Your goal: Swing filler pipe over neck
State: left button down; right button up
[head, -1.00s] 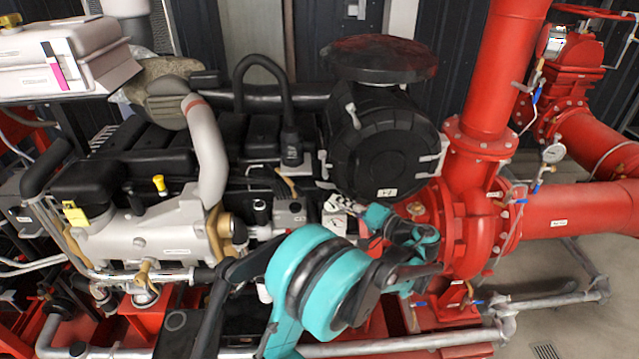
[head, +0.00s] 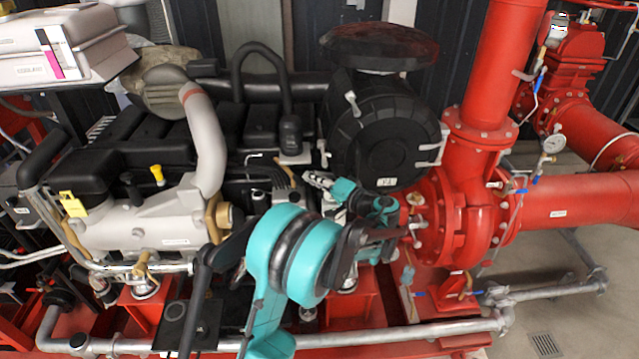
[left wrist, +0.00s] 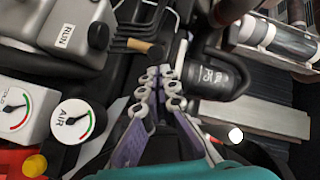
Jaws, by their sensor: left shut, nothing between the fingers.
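My left gripper (head: 317,181) is shut and empty. A black gooseneck pipe (head: 262,50) arches over the engine and ends downward in a black cylinder (head: 290,136), up and left of my gripper. It may be the filler pipe; I cannot tell for sure. I cannot pick out the neck with certainty. A brown-ended part (left wrist: 140,45) lies close to the fingertips. My right gripper is out of view.
The round black housing (head: 383,140) stands just right of my gripper. Red pump piping (head: 480,130) fills the right. A thick grey pipe (head: 207,140) rises at left. The left wrist view shows a gauge marked AIR (left wrist: 78,122) and a box marked RUN (left wrist: 65,30).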

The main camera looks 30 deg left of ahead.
pick_arm(q)
jog(key=shift+s+a, duration=0.1)
jog(key=shift+s, duration=0.05)
dwell(0.3)
jog(key=shift+s+a+m+t+h, duration=0.15)
jog(key=shift+s+a+m+t, duration=0.05)
jog(key=shift+s+m+t, duration=0.2)
jog(key=shift+s+a+m+t+h, duration=0.15)
jog(key=shift+s+m+t, duration=0.15)
jog(key=shift+s+t, duration=0.15)
jog(key=s+a+m+t+h+b, duration=0.2)
jog(key=s+a+m+t+h, duration=0.2)
jog(key=s+a, duration=0.5)
jog(key=a+m+t, duration=0.1)
jog(key=a+t, duration=0.1)
jog(key=a, duration=0.1)
jog(key=shift+s+r, duration=0.15)
jog(key=shift+s, duration=0.1)
